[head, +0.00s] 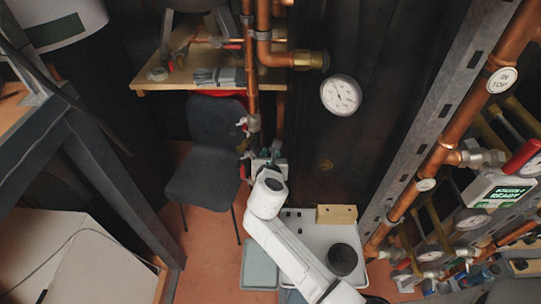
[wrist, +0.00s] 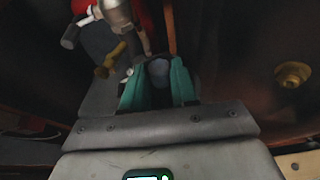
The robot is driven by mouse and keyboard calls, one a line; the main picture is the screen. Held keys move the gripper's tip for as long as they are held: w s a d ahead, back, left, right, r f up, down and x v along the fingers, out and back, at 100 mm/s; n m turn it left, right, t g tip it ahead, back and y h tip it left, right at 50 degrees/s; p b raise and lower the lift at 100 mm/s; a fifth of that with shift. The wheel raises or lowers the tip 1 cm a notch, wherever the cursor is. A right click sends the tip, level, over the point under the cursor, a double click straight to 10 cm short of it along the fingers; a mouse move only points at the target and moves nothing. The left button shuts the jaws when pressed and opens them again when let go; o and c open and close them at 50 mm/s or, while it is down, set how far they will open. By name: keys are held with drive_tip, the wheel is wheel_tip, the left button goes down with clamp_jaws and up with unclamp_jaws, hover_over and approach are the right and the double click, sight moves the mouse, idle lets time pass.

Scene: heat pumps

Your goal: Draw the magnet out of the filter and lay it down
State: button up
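My gripper (head: 268,158) is at the far end of my white arm, close to the copper pipework left of the dark panel. In the wrist view, its two teal fingers (wrist: 160,82) stand apart. A rounded blue-grey piece (wrist: 158,69) shows in the gap between them, close to both inner faces. I cannot tell whether the fingers press on it, or whether it is the magnet or part of the filter. In the head view, the filter and magnet are too small and partly hidden behind my wrist to tell apart.
A pale tray (head: 300,222) below my arm carries a wooden block (head: 337,214) and a black round pot (head: 342,260). A dark chair (head: 212,140) stands at left, a wooden shelf (head: 180,82) behind. Valves (wrist: 112,15) crowd the upper left in the wrist view.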

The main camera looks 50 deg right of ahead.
clamp_jaws()
drive_tip(key=shift+r+p, duration=2.15)
drive_tip(key=shift+r, duration=2.1)
drive_tip(key=shift+r, duration=2.8)
